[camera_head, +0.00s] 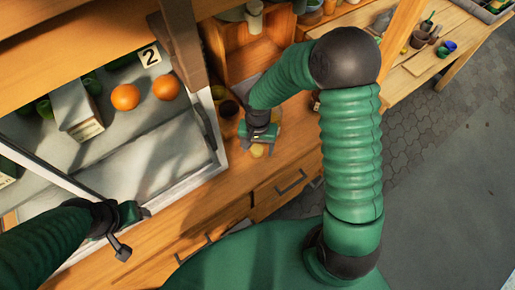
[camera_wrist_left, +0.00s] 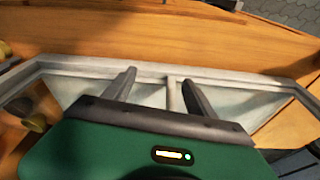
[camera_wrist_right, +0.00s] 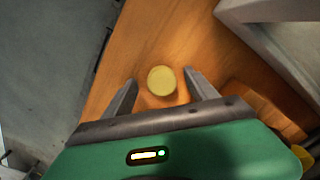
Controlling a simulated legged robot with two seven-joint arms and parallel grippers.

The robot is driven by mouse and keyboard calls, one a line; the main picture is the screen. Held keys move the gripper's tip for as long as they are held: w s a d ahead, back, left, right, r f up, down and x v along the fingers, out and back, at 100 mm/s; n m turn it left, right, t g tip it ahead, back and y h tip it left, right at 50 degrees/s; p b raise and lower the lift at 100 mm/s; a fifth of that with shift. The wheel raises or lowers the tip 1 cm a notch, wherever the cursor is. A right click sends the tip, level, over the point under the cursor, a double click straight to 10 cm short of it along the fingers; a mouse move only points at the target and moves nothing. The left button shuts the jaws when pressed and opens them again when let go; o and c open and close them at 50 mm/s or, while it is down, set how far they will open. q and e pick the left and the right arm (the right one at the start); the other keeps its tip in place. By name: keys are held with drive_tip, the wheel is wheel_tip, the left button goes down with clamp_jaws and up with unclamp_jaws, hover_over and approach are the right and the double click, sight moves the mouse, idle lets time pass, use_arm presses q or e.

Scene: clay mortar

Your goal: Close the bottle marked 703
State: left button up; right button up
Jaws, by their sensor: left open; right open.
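No marking 703 is readable in any view, so I cannot tell which thing is that bottle. A round yellow top, perhaps a cap (camera_wrist_right: 161,80), shows in the right wrist view against the wooden counter; in the head view it is partly hidden below my right gripper (camera_head: 257,146). My right gripper is open, with its fingers on either side of the yellow top as seen from the wrist; contact cannot be told. My left gripper (camera_head: 134,232) is open at the near edge of the glass-topped case. In the left wrist view a pale bar (camera_wrist_left: 172,97) shows between its fingers.
The case (camera_head: 205,165) holds two oranges (camera_head: 125,97) and a card marked 2 (camera_head: 150,56). Dark jars (camera_head: 228,108) stand between the case and my right gripper. A wooden box (camera_head: 235,62) is behind. Drawers (camera_head: 285,185) front the counter. A side table with pots (camera_head: 421,38) stands far right.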

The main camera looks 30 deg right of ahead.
drive_tip(key=shift+d, duration=0.1)
drive_tip(key=shift+a+r, duration=0.1)
drive_tip(key=shift+a, duration=0.2)
drive_tip(key=c, duration=0.3)
drive_tip(key=shift+a, duration=0.15)
drive_tip(key=c, duration=1)
drive_tip(key=shift+d, duration=0.25)
drive_tip(key=shift+c, duration=0.5)
drive_tip(key=shift+r, duration=0.1)
